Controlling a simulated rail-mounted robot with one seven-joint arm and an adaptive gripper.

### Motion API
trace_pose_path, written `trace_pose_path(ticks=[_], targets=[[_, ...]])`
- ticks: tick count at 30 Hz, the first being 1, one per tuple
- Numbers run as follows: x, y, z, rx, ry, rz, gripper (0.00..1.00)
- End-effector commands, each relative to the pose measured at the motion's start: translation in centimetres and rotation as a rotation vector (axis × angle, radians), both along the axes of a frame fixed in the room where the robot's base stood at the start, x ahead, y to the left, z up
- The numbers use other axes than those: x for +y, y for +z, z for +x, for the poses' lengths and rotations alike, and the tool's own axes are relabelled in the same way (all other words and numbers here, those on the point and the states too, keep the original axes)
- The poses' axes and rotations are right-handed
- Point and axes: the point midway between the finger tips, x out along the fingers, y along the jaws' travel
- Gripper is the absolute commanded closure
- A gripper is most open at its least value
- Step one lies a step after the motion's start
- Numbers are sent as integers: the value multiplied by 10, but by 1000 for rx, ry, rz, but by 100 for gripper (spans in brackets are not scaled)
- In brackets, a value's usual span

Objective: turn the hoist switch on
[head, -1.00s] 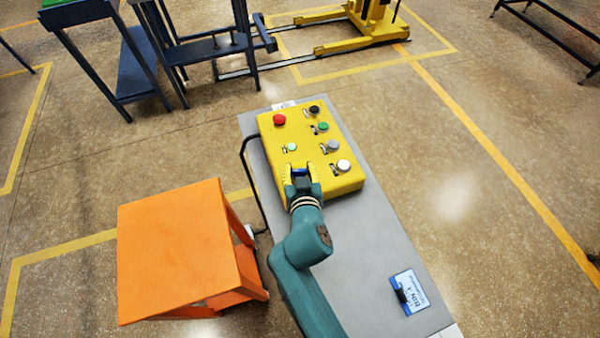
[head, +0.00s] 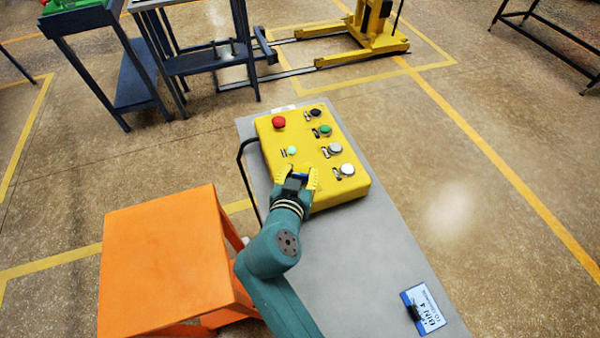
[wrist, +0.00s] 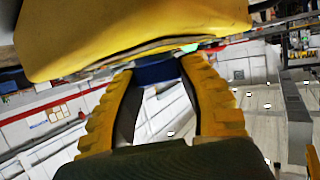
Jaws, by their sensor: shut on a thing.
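The yellow control box (head: 330,187) lies on a grey bench top. Its face carries a red button, a small pale green lamp (head: 292,151) that looks bright, and black, green, grey and white buttons. My gripper (head: 298,176) is at the box's near left part, its yellow fingers shut on a small blue part, which I take to be the hoist switch's handle. In the wrist view the blue handle (wrist: 157,72) sits between the fingertips, below the yellow box edge (wrist: 130,35). The switch's base and markings are hidden by the fingers.
An orange stool (head: 165,260) stands left of the grey bench (head: 370,265). A blue-edged label plate (head: 424,309) is at the bench's near end. A black cable (head: 246,175) loops off the box's left side. Dark blue stands and a yellow lifter (head: 370,35) are behind.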

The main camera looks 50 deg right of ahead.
Motion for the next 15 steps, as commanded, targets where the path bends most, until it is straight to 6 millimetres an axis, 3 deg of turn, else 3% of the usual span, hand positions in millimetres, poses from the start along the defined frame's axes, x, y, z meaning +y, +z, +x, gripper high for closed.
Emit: trace_pose_path(ticks=[1,2,6,15], targets=[[0,-7,-1,10,0,8,95],[0,-7,-1,10,0,8,57],[0,-5,-1,7,0,6,30],[1,-2,-1,4,1,2,30]])
